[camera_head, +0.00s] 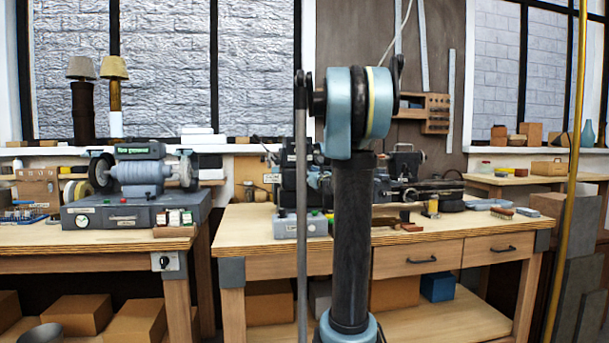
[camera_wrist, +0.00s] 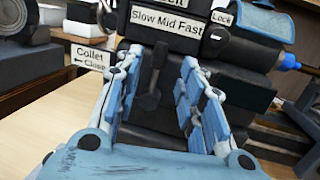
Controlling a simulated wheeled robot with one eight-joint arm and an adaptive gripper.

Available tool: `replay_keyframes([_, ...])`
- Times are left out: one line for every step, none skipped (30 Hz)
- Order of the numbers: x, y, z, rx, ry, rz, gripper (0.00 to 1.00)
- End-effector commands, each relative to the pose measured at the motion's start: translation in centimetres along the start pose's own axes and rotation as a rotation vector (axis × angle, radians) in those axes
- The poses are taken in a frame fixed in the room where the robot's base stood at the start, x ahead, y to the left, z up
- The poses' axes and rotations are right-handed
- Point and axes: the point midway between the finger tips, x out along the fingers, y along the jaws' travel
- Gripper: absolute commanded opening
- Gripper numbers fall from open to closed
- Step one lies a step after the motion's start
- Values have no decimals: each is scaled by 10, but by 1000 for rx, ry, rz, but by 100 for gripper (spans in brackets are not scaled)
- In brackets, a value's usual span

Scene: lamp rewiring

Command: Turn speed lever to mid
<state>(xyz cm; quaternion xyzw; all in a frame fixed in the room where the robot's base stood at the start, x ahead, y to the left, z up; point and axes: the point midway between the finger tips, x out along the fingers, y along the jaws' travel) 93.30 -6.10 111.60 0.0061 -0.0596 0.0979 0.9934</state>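The speed lever (camera_wrist: 149,101) is a dark stick with a thicker lower end, in the wrist view. It hangs below a white label (camera_wrist: 167,23) reading "Slow Mid Fast" and leans slightly left towards its lower end; I cannot tell its exact setting. My gripper (camera_wrist: 159,62) is open, with one blue-and-white finger on each side of the lever and visible gaps to both. In the head view my arm hides the lever and gripper; part of the dark lathe (camera_head: 405,163) shows on the right workbench.
A "Collet Close" label (camera_wrist: 90,57) lies left of the fingers, and a "Lock" label (camera_wrist: 221,18) is at upper right. A blue-tipped part (camera_wrist: 289,62) sticks out at right. The right workbench (camera_head: 500,232) has bare wood in front; a grey grinder (camera_head: 140,178) stands on the left bench.

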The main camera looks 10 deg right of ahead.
Motion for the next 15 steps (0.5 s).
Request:
replay_keyframes([-9,-1,0,0,0,-3,36])
replay_keyframes([-14,-1,0,0,0,-3,36])
replay_keyframes([-20,-1,0,-1,0,-3,36])
replay_keyframes([-24,-1,0,-1,0,-2,36])
replay_keyframes([-28,-1,0,-2,0,-2,36])
replay_keyframes([-32,-1,0,-2,1,-2,36])
replay_keyframes([-35,-1,0,-2,1,-2,36])
replay_keyframes([-38,-1,0,-1,1,-2,36])
replay_keyframes([-41,-1,0,-1,1,-2,36])
replay_keyframes([-43,-1,-1,-1,1,-2,36])
replay_keyframes([-45,-1,-1,-1,1,-2,36])
replay_keyframes([-47,-1,-1,-1,1,-2,36])
replay_keyframes([-48,-1,-1,0,1,-2,36])
replay_keyframes([-48,-1,-1,0,1,-1,36])
replay_keyframes([-49,0,-1,0,1,-1,36])
